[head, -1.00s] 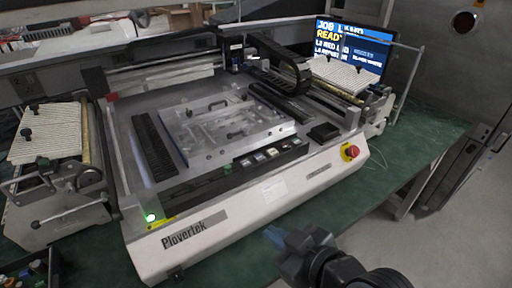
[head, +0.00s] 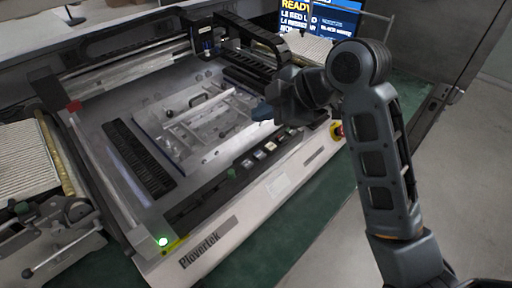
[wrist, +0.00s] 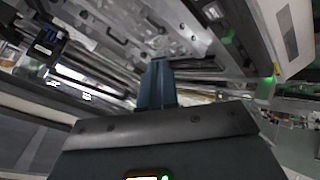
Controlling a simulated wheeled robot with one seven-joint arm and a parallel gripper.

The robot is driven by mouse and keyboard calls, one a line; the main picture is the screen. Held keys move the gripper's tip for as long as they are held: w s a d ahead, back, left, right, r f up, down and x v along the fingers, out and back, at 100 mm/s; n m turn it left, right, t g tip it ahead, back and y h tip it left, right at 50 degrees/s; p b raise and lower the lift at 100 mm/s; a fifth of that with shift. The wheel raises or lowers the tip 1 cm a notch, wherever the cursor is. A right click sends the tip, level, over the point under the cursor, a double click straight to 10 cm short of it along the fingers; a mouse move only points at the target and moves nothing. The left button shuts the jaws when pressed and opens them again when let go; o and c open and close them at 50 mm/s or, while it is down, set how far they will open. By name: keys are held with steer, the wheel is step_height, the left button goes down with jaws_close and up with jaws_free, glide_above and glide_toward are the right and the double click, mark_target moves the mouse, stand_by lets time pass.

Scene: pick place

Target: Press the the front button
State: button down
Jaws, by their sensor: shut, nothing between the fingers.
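The machine, a white Plovertek unit (head: 275,190), has several controls along its front. A row of small square buttons (head: 259,154) sits on its dark front strip. A green knob (head: 232,173) is left of them, and a lit green light (head: 163,241) is at the front left corner. A red stop button (head: 338,130) on a yellow base is partly hidden by my arm. I cannot tell which one is the front button. My gripper (head: 262,112) is shut and empty, above the machine's bed behind the square buttons. Its blue fingers (wrist: 157,82) show together in the wrist view.
A metal fixture plate (head: 205,130) lies on the bed, with a black ribbed strip (head: 139,160) to its left. A dark gantry (head: 207,40) spans the back. A feeder (head: 40,160) stands left and a screen (head: 320,18) behind. The green tabletop (head: 255,252) is clear in front.

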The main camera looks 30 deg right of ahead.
mark_target(262, 156)
steer(key=shift+f, duration=0.15)
stand_by(0.3)
step_height(262, 156, down, 8)
steer(key=b, duration=0.5)
steer(key=shift+f, duration=0.25)
steer(key=shift+f, duration=0.1)
stand_by(1.6)
steer(key=shift+f+b, duration=0.3)
steer(key=shift+b, duration=0.15)
